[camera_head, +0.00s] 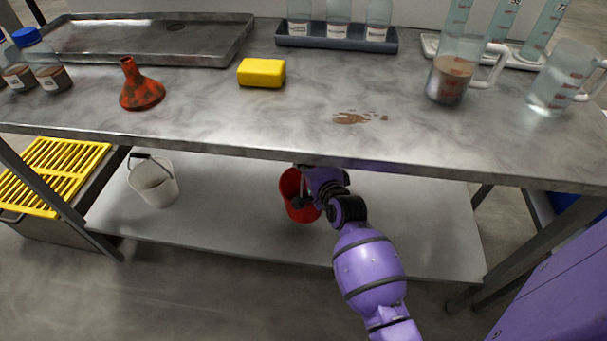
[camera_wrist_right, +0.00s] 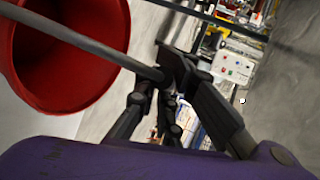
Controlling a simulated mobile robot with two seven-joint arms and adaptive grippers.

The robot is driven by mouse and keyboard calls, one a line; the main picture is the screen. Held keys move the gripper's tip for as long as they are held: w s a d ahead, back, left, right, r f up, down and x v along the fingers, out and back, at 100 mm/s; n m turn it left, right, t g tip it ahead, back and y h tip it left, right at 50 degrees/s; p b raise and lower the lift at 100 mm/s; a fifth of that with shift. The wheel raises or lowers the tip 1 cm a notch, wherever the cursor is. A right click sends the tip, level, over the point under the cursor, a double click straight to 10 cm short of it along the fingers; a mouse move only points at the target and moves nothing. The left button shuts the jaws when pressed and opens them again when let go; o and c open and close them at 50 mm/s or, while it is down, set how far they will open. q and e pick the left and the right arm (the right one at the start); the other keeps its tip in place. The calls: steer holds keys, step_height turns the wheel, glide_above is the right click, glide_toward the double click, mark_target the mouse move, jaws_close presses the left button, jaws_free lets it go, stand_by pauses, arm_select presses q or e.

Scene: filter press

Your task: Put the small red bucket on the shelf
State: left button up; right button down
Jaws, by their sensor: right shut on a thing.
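The small red bucket (camera_head: 291,191) is at the lower shelf (camera_head: 236,215) under the table. It looks roughly upright; I cannot tell whether its base touches the shelf. My right gripper (camera_head: 303,201) reaches in under the table edge from the front and is at the bucket's right side. In the right wrist view the bucket (camera_wrist_right: 62,62) fills the upper left, and my right gripper (camera_wrist_right: 168,72) is shut on its grey handle. The table top hides part of the bucket's upper back. My left gripper is not in view.
A white bucket (camera_head: 155,182) stands at the shelf's left end. The table's front edge (camera_head: 230,151) overhangs the shelf. A yellow grate (camera_head: 52,172) is at the left. A funnel (camera_head: 141,88), a sponge (camera_head: 261,72) and a jug (camera_head: 454,72) are on top. The shelf's right part is bare.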

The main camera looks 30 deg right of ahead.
step_height(320, 180, down, 6)
steer(key=w+b, duration=0.2)
steer(key=shift+w+d+b, duration=0.2)
steer(key=shift+d+b, duration=0.15)
steer(key=shift+d, duration=0.05)
steer(key=c, duration=2.3)
jaws_free()
steer(key=shift+f, duration=0.1)
steer(key=o, duration=0.5)
